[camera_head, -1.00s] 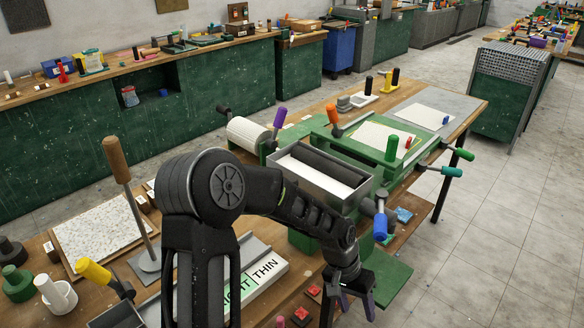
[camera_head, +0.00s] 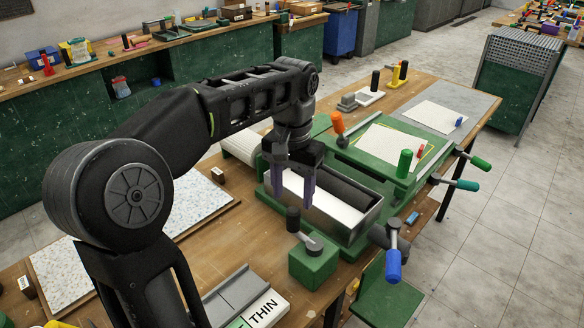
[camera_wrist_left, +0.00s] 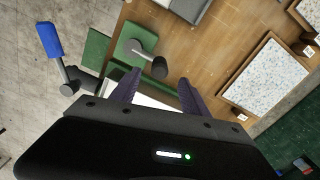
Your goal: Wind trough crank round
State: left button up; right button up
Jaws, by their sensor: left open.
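The grey trough (camera_head: 362,222) holds a white sheet or surface and a dark roller, at the near end of the green press (camera_head: 385,180). A crank with a blue handle (camera_head: 394,265) hangs at its front right; the blue handle also shows in the left wrist view (camera_wrist_left: 49,40). A small crank with a black knob (camera_head: 293,219) sits on a green block (camera_head: 312,262) in front of the trough. My left gripper (camera_head: 291,188) points down, open and empty, over the trough's left part. In the left wrist view the black knob (camera_wrist_left: 159,68) appears between the purple fingers (camera_wrist_left: 159,92), apart from them.
Orange (camera_head: 337,122), green (camera_head: 405,162) and teal (camera_head: 467,185) handles stick up or out around the press. A speckled sheet on a board (camera_head: 200,205) lies at left. A block marked THIN (camera_head: 265,310) lies in front. Open floor is at right.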

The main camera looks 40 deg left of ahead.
aim_at(293, 210)
pick_arm(q)
jog(key=shift+w+a+r, duration=0.1)
jog(key=shift+r, duration=0.05)
jog(key=shift+s+d, duration=0.2)
jog(key=shift+w+a+f+b, duration=0.1)
jog(key=shift+f+b, duration=0.4)
jog(key=shift+f, duration=3.4)
grip_shut()
